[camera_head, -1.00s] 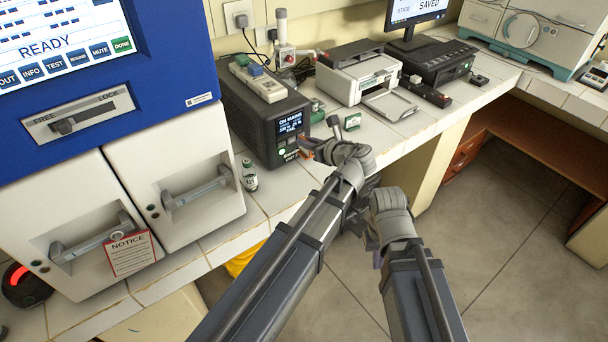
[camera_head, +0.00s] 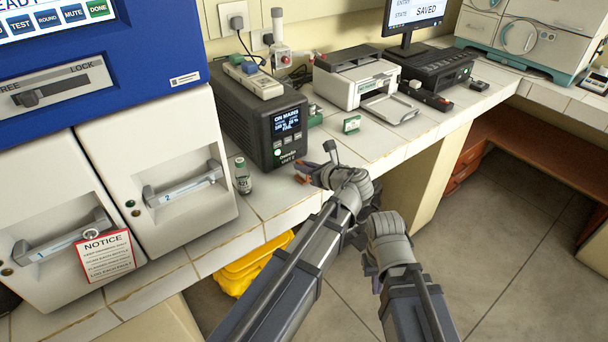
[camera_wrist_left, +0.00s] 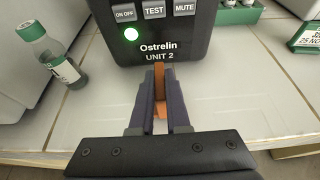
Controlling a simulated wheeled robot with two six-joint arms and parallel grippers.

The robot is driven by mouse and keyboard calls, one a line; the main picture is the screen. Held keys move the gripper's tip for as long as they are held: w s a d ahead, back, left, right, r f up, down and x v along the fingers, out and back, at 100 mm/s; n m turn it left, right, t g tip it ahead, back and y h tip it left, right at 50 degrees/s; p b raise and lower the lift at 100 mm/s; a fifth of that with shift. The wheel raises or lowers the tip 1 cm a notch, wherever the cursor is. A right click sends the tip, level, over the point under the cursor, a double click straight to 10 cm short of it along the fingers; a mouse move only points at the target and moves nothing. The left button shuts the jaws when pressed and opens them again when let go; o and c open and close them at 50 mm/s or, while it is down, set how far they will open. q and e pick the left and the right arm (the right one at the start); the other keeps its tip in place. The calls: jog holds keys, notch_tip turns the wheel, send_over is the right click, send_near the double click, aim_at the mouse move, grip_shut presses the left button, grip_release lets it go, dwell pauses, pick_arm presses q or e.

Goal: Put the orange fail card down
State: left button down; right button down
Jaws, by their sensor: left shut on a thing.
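The orange fail card (camera_wrist_left: 158,76) shows as a narrow orange strip between the fingers of my left gripper (camera_wrist_left: 160,95) in the left wrist view. The gripper is shut on it, low over the white tiled bench, in front of the black Ostrelin unit 2 (camera_wrist_left: 165,30). Whether the card touches the bench cannot be told. In the head view my left gripper (camera_head: 308,174) is at the bench's front part, right of that unit's front corner. My right gripper (camera_head: 374,278) hangs in front of the bench; its fingers are mostly hidden.
A small capped bottle (camera_head: 242,176) stands left of the unit. A green-and-white box (camera_head: 351,124) and a printer (camera_head: 358,76) are farther right. A red-bordered notice (camera_head: 105,256) hangs on the incubator door. Yellow bins (camera_head: 250,266) sit below the bench. Tiles near my left gripper are clear.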

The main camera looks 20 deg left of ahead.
pick_arm(q)
jog(key=shift+f, duration=0.25)
pick_arm(e)
jog(key=shift+f, duration=0.2)
pick_arm(q)
jog(key=shift+f, duration=0.2)
jog(key=c, duration=0.9)
grip_release()
pick_arm(e)
jog(key=shift+f, duration=0.15)
pick_arm(q)
jog(key=shift+r, duration=0.15)
